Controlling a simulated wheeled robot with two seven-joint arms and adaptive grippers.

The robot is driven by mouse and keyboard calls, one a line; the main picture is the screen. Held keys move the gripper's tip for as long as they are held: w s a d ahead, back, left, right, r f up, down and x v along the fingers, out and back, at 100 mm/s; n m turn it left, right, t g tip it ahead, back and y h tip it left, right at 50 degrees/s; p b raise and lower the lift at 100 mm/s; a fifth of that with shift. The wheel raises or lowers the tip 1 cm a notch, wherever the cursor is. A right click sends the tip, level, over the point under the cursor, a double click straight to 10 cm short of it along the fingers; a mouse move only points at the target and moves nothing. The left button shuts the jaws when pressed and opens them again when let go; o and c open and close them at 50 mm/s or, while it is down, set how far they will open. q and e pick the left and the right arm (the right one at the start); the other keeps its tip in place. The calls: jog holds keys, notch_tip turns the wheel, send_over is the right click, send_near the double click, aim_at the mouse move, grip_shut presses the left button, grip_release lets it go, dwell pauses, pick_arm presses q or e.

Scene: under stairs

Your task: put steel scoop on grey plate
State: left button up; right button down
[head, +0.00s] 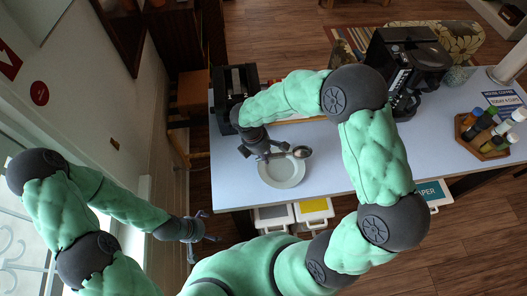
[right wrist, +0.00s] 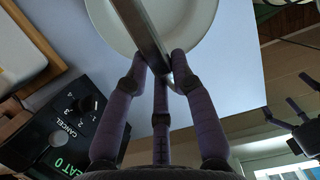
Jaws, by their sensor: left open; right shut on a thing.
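The grey plate (head: 283,177) is pale and round, near the table's front left edge; it also shows at the top of the right wrist view (right wrist: 202,14). My right gripper (head: 272,151) is over the plate's far edge, its fingers shut on the steel scoop (head: 302,152). In the right wrist view the scoop's flat metal handle (right wrist: 143,35) runs between the fingertips and over the plate. The scoop's bowl is by the plate's far right rim; I cannot tell whether it touches. My left gripper (head: 208,228) is open and empty, off the table to the left.
A black toaster (head: 232,88) stands behind the plate, close to my right forearm. A coffee maker (head: 408,68) and a wooden tray with several bottles (head: 487,137) are further right. Bins (head: 314,208) sit below the front edge. The table right of the plate is clear.

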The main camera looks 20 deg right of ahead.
jog(key=shift+f+b, duration=2.15)
jog(key=shift+f, duration=0.95)
jog(key=shift+c, duration=2.4)
grip_release()
jog(key=shift+r+p, duration=3.2)
jog(key=shift+r, duration=0.85)
